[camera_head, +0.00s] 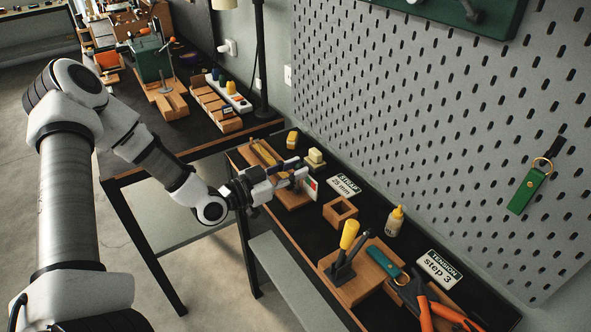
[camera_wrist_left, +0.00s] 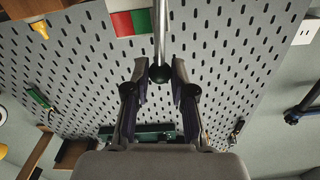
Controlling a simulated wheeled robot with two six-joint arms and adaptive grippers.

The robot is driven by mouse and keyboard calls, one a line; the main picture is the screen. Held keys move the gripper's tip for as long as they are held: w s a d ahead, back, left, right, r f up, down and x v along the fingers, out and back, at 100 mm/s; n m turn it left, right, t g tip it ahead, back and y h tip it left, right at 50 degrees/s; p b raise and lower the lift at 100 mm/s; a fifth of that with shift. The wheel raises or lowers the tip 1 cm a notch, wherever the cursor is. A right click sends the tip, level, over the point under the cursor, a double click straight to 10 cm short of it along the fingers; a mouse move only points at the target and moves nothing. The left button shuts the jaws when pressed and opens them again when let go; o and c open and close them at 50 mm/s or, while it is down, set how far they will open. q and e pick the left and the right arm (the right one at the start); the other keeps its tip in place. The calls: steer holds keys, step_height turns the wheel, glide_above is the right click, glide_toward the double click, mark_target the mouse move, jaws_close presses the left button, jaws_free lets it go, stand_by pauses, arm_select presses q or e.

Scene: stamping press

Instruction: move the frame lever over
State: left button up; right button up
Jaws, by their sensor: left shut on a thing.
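The frame lever shows in the left wrist view as a silver rod (camera_wrist_left: 160,32) with a black ball knob (camera_wrist_left: 160,74) at its end. My left gripper (camera_wrist_left: 160,84) has its two fingers closed around the knob. In the head view my left gripper (camera_head: 288,172) is over the far part of the bench, at a wooden fixture (camera_head: 294,197). A small red, green and white plate (camera_head: 311,185) stands beside the fingers; it also shows in the left wrist view (camera_wrist_left: 130,22). The gripper hides most of the lever in the head view. My right gripper is not in view.
A grey pegboard (camera_head: 420,110) rises behind the bench. Nearer on the bench are an open wooden box (camera_head: 340,211), a yellow-capped bottle (camera_head: 395,221), a wooden block (camera_head: 358,288) with a yellow-handled tool (camera_head: 349,234), and orange pliers (camera_head: 445,312). A "step 3" sign (camera_head: 438,268) stands behind.

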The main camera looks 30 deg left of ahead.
arm_select(q)
steer(key=shift+w+a+f+p, duration=0.1)
steer(key=shift+w+a+p, duration=0.1)
steer(key=shift+a, duration=0.3)
steer(key=shift+w+a+p, duration=0.1)
steer(key=shift+w+a, duration=0.1)
steer(key=shift+a, duration=0.3)
steer(key=o, duration=0.9)
step_height(320, 180, up, 10)
